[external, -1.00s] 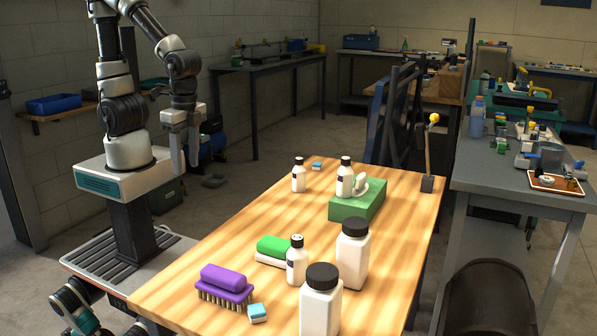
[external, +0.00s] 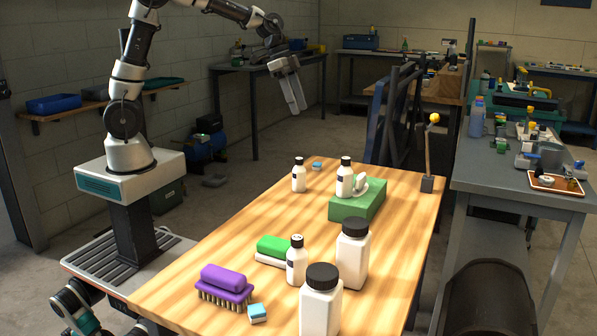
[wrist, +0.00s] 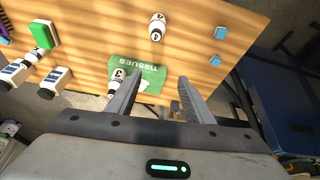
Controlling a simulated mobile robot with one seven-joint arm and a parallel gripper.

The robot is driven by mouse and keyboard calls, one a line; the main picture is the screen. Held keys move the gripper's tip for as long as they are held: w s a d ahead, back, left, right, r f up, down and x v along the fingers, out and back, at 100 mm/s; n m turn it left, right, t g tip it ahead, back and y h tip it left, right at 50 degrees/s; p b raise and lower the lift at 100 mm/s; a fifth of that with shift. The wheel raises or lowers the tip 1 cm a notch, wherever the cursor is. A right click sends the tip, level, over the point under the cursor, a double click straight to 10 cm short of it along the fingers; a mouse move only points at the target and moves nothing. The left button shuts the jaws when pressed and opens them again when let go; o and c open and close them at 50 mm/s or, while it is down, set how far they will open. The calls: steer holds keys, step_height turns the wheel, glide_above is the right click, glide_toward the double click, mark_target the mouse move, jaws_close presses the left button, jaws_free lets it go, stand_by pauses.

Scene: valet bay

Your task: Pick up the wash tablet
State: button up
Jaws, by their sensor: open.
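Small blue-and-white blocks look like wash tablets. One (external: 257,313) lies at the near end of the table beside a purple brush. Another (external: 317,166) lies near the far edge. The wrist view shows two blue blocks near the table edge, an upper one (wrist: 220,33) and a lower one (wrist: 215,60); only one shows at that end in the external view. My gripper (external: 294,110) is open and empty, high above and beyond the far end of the table. In the wrist view its spread fingers (wrist: 160,82) have both blue blocks to their upper right.
On the wooden table (external: 235,235) stand a green tissue box (external: 345,208), small white bottles (external: 299,177), large black-capped bottles (external: 352,255), a green-and-white sponge (external: 272,247) and the purple brush (external: 225,285). A lever (external: 427,165) stands at the far right corner. The left-middle tabletop is clear.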

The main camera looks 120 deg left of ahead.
glide_toward(317, 163)
steer(key=shift+w+f+n+b, duration=0.15)
steer(key=shift+w+f+b, duration=0.1)
steer(key=shift+f+b, duration=0.3)
steer(key=shift+w+f+n+b, duration=0.15)
steer(key=shift+w+f+b, duration=0.15)
steer(key=shift+f+b, duration=0.2)
steer(key=shift+b+x, duration=0.55)
steer(key=shift+x, duration=2.45)
steer(key=shift+s, duration=0.15)
steer(key=c, duration=1.1)
